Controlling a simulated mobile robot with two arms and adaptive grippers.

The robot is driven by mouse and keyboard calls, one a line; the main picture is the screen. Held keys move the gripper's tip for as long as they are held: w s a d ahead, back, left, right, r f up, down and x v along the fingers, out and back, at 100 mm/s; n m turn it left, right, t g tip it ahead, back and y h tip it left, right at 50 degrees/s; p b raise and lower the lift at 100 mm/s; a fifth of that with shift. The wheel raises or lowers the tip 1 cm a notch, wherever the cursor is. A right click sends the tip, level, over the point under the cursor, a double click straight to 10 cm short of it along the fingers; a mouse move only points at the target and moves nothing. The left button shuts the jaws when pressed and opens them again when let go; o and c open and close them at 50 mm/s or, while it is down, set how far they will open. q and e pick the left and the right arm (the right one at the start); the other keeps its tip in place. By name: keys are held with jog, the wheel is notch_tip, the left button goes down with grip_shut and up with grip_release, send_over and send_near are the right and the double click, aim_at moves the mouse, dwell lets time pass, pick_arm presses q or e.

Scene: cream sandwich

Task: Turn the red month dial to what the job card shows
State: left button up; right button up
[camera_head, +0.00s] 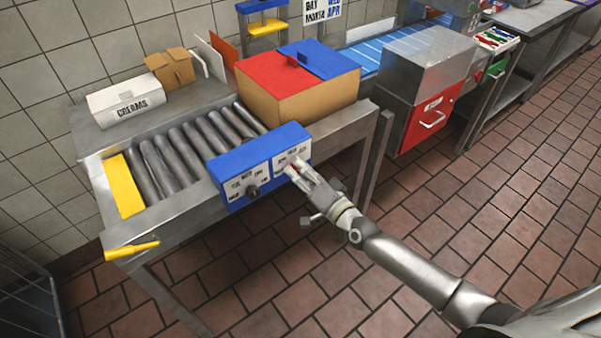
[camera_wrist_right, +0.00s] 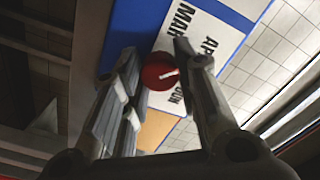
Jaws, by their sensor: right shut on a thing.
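The blue dial box (camera_head: 228,164) sits on the front edge of the roller table, with two white dial faces. The left face has a black knob (camera_head: 252,191) with day labels. My right gripper (camera_head: 292,168) is at the right face. In the right wrist view the red month dial (camera_wrist_right: 160,72) is between the fingers, which are shut on it. Its white mark points toward the right finger. Labels MAR, AP and one ending in UN show around it, partly covered by the fingers. The job card (camera_head: 322,10) on the wall reads MONTH APR; its top is cut off.
Metal rollers (camera_head: 185,155) lie behind the box. A cardboard box with red and blue flaps (camera_head: 300,95) stands at their right end. A white CREAMS box (camera_head: 127,105) is on the back shelf. A yellow object (camera_head: 135,250) is at the table's front left.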

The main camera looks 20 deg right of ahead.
dwell(0.5)
jog(key=o, duration=1.1)
jog(key=shift+c, duration=0.2)
jog(key=shift+s, duration=0.15)
jog(key=v, duration=1.1)
jog(key=shift+s+d, duration=0.2)
jog(key=shift+s, duration=0.15)
